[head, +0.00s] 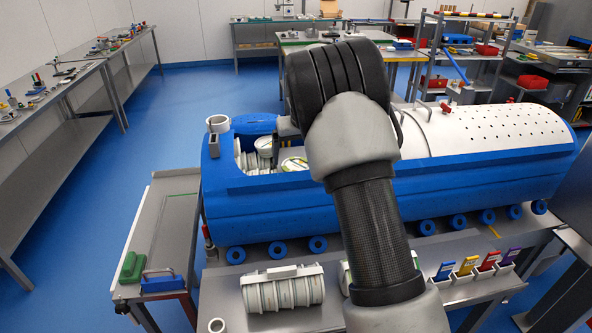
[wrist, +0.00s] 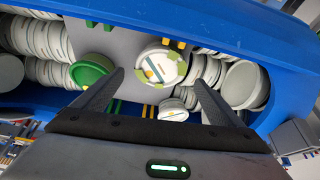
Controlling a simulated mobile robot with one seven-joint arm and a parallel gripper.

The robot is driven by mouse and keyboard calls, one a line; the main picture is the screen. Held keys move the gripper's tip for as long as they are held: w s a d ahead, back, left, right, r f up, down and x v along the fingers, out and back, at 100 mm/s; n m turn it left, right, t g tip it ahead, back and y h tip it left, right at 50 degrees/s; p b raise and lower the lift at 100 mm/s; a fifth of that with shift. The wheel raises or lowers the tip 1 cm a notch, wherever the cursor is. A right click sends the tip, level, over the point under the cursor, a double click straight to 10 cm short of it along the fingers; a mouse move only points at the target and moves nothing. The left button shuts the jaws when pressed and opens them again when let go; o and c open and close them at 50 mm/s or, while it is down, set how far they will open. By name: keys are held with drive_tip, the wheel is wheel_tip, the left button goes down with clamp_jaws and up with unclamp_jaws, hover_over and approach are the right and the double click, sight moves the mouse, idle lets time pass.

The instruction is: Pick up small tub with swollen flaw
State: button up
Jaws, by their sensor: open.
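In the wrist view my gripper (wrist: 158,78) is open, with one finger on each side of a round white tub (wrist: 160,64). This tub has yellow-green patches round its rim and a label on its lid. No contact shows. A smaller white tub (wrist: 172,110) with a marked lid lies just below it in the picture. I cannot tell which tub is swollen. A green-lidded tub (wrist: 90,70) is beside the left finger. In the head view my arm hides the gripper; a white-lidded tub (head: 294,163) shows in the opening of the blue carrier (head: 300,206).
Rows of white tubs (wrist: 45,38) line both sides of the opening, close to the fingers. The blue carrier wall (wrist: 220,30) bounds it. In the head view, a rack of white tubs (head: 283,290) and coloured tags (head: 467,266) stand on the front bench.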

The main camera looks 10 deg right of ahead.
sight(296, 165)
drive_tip(key=x, duration=0.2)
drive_tip(key=s+x, duration=0.1)
drive_tip(key=x, duration=0.1)
drive_tip(key=shift+f+p, duration=0.25)
drive_tip(key=shift+p, duration=0.15)
drive_tip(key=shift+w+f, duration=0.3)
drive_tip(key=shift+f, duration=0.2)
drive_tip(key=c, duration=1.3)
